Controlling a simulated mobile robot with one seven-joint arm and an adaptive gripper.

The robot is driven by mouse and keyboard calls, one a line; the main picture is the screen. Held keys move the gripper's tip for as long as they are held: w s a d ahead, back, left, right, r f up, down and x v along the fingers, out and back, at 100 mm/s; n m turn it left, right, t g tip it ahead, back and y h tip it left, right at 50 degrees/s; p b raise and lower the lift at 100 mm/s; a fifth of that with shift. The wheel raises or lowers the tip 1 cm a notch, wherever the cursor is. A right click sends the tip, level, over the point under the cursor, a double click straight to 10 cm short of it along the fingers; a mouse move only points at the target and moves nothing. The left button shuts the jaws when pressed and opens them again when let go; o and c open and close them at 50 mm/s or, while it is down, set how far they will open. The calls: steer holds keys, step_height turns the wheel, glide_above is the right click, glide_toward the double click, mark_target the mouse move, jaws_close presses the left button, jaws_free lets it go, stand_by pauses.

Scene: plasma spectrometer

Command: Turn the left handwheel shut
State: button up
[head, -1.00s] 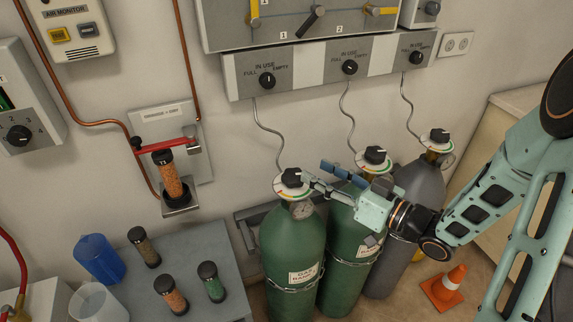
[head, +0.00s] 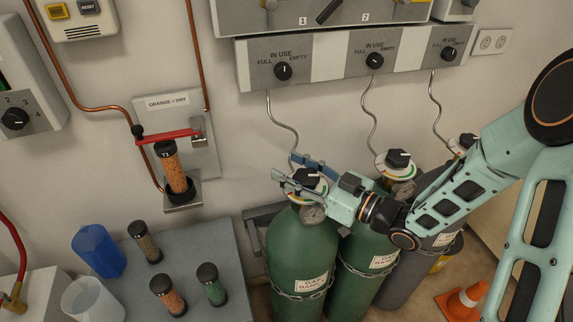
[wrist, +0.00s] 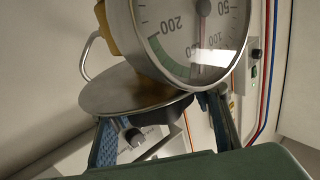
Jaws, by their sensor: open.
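The left handwheel (head: 307,179) is a black knob with a white mark, above a pale dial disc on the left green gas cylinder (head: 299,245). My gripper (head: 285,166) reaches in from the right, open, with one finger behind the handwheel and the other in front. I cannot tell whether either finger touches it. In the wrist view, the two blue fingers (wrist: 163,132) stand apart below a round disc (wrist: 125,97), beside a large pressure gauge (wrist: 195,40).
Two more cylinders with knobs (head: 397,159) stand close on the right, partly behind my arm. A grey table (head: 205,250) with several tubes stands on the left. An orange cone (head: 462,300) stands on the floor.

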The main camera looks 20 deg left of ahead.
steer(key=shift+x, duration=0.85)
steer(key=shift+c, duration=0.4)
steer(key=c, duration=1)
steer(key=shift+c, duration=0.3)
steer(key=shift+w+d+f, duration=0.1)
steer(key=shift+f, duration=0.1)
jaws_close()
